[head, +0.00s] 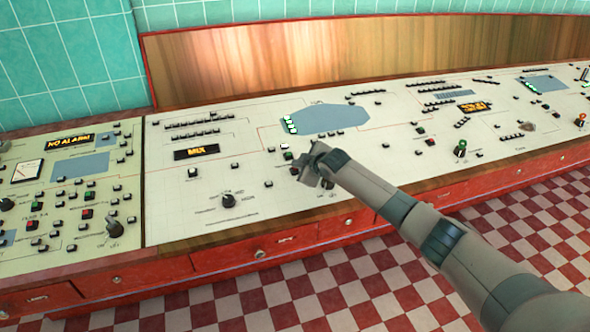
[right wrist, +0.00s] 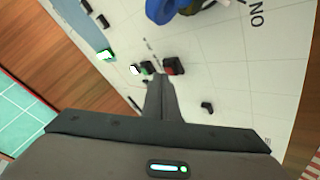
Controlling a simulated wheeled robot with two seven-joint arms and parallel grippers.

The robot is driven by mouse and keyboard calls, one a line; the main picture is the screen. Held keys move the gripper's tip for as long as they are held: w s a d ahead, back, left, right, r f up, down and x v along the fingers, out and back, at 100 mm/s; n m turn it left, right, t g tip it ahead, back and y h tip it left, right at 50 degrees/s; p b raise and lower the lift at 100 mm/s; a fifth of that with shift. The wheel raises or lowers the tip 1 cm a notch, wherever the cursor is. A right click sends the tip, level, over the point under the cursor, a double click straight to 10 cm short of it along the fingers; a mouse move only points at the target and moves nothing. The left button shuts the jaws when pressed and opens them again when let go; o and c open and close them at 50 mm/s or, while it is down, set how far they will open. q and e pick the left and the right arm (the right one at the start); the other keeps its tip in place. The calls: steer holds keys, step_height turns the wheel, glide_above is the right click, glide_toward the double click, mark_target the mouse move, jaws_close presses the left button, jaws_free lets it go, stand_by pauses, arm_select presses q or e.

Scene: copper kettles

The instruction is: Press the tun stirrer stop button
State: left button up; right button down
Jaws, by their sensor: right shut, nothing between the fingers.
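A red button (right wrist: 173,66) sits on the pale panel just beyond my fingertips in the right wrist view. In the head view it appears as a small dark-red button (head: 294,170) left of my gripper. A green button (right wrist: 145,68) and a lit white one (right wrist: 133,70) stand in line beside it. Their labels are too small to read. My right gripper (head: 308,168) is shut and empty, close over the panel; its fingertips (right wrist: 160,80) appear just short of the red and green buttons. I cannot tell whether they touch anything. My left gripper is not in view.
The long console (head: 420,130) carries many small buttons, displays and knobs. A "MIX" display (head: 196,152) and a black knob (head: 228,200) lie to the left. A wooden edge (head: 250,228) runs along the front.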

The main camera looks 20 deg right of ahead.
arm_select(q)
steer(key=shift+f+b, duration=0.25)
steer(key=shift+b, duration=0.05)
arm_select(e)
steer(key=shift+f, duration=0.45)
stand_by(0.3)
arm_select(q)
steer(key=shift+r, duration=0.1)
arm_select(e)
steer(key=shift+r, duration=0.1)
steer(key=shift+r+p, duration=0.5)
steer(key=shift+p, duration=0.2)
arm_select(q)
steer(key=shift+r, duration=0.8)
arm_select(e)
steer(key=shift+s+r, duration=0.1)
steer(key=shift+r, duration=0.15)
arm_select(q)
steer(key=shift+p, duration=0.3)
